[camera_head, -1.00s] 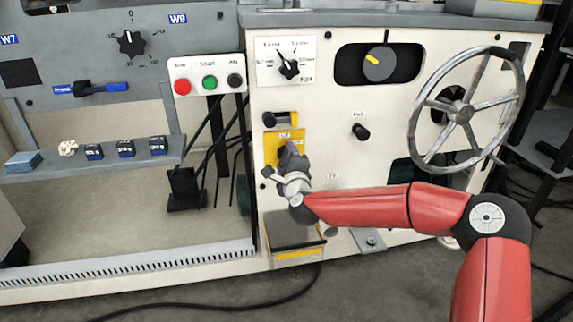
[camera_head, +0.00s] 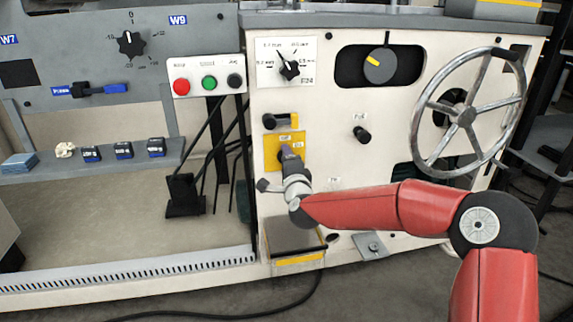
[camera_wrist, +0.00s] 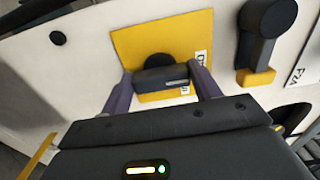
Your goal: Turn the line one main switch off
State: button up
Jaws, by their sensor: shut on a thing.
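The main switch is a black rotary knob (camera_wrist: 160,78) on a yellow plate (camera_wrist: 124,44), seen in the wrist view. My gripper (camera_wrist: 162,84) is shut on this knob, one finger at each end of its bar. A pale mark on the bar lies near its right end, close to small white labels on the plate whose text I cannot read fully. In the head view the yellow plate (camera_head: 271,150) is on the cream machine front, and my gripper (camera_head: 285,156) covers most of the knob.
A black handle on a yellow base (camera_head: 281,121) sits just above the plate. A selector dial (camera_head: 289,69), a large handwheel (camera_head: 466,115) and a black knob (camera_head: 361,133) are nearby. A yellow-edged box (camera_head: 295,262) is below my wrist.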

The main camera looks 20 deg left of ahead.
jog(key=o, duration=1)
jog(key=shift+s, duration=0.1)
jog(key=v, duration=0.7)
jog(key=shift+s+d, duration=0.2)
jog(key=shift+s, duration=0.1)
